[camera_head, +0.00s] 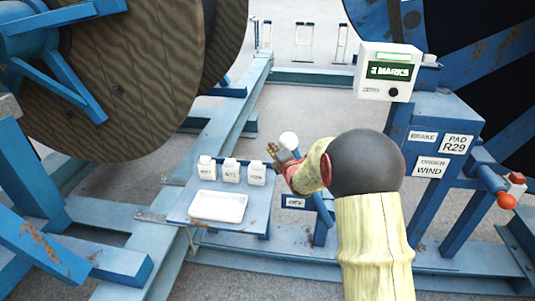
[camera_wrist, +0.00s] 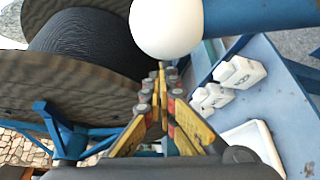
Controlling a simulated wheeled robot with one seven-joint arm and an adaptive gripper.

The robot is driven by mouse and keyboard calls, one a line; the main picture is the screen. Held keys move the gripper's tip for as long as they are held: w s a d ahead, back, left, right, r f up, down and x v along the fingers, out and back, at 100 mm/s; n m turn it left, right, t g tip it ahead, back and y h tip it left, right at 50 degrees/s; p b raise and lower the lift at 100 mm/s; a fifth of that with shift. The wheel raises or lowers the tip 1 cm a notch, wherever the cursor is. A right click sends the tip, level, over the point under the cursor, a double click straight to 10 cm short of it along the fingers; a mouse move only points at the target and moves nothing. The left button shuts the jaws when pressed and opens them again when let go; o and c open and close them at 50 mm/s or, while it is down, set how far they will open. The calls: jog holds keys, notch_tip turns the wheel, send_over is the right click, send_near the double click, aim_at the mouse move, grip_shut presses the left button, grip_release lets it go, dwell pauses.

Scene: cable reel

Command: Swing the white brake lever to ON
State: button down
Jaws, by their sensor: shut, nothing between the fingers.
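The brake lever has a white ball knob (camera_head: 289,140) on a blue shaft (camera_head: 322,212), partly hidden behind my arm in the head view. The ball (camera_wrist: 167,28) is large at the top middle of the wrist view, with its blue shaft running off to the right. My gripper (camera_head: 272,149) is shut and empty, just left of the ball in the head view. In the wrist view its yellow fingertips (camera_wrist: 160,68) meet just under the ball. I cannot tell whether they touch it. A small label plate (camera_head: 295,202) sits by the lever's base, its text too small to read surely.
A blue shelf (camera_head: 180,211) left of the lever holds three white labelled boxes (camera_head: 230,171) and a white tray (camera_head: 218,206). A blue post with BRAKE (camera_head: 423,137) and ORDER WIND plates, a MARKS display (camera_head: 388,72) and a red-knobbed lever (camera_head: 506,201) stand right. Large reels stand behind.

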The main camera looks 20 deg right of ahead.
jog(key=shift+d, duration=0.25)
jog(key=shift+s, duration=0.1)
